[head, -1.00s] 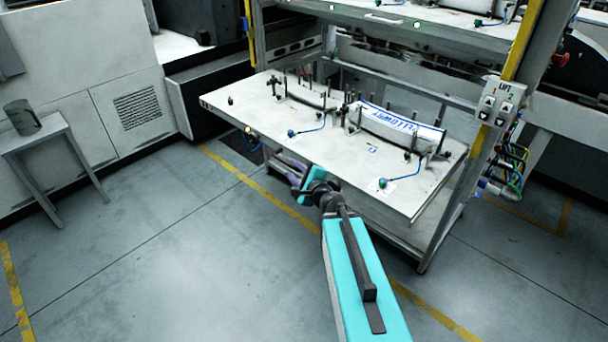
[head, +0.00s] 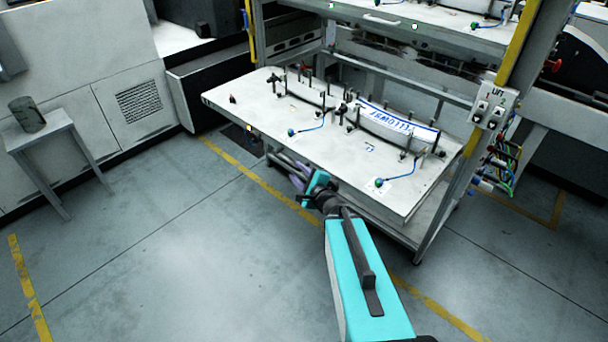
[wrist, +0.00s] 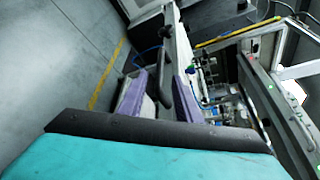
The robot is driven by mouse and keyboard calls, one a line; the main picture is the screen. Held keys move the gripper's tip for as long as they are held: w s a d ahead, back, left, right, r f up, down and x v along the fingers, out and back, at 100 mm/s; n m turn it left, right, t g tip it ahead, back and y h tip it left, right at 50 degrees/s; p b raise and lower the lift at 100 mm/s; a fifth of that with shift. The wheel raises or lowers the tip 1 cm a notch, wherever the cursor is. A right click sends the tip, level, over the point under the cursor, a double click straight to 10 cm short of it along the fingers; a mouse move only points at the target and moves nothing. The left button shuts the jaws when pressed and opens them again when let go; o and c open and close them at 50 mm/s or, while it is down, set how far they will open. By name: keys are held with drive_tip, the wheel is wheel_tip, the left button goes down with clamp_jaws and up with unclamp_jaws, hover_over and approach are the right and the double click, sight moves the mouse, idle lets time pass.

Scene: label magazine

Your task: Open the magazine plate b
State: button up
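A white magazine plate (head: 265,115) stands pulled out of the lower part of the rack. I cannot read a letter b on it. It carries black posts and a white curved part with printed lettering (head: 395,122). A second plate with a handle (head: 384,17) is above, at the top of the view. My gripper (head: 294,172) is low at the front edge of the lower plate. In the wrist view its two purple fingers (wrist: 158,97) are apart, beside the plate's white edge (wrist: 182,55). A dark piece shows between them. Whether they touch the plate's handle is hidden.
A lift switch box (head: 493,106) is on the rack's right post, with coloured cables below. A small grey table with a dark cup (head: 27,114) stands at left. The floor in front is clear, with yellow lines.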

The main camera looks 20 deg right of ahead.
drive_tip(key=shift+p+v, duration=2.35)
drive_tip(key=shift+p, duration=1.2)
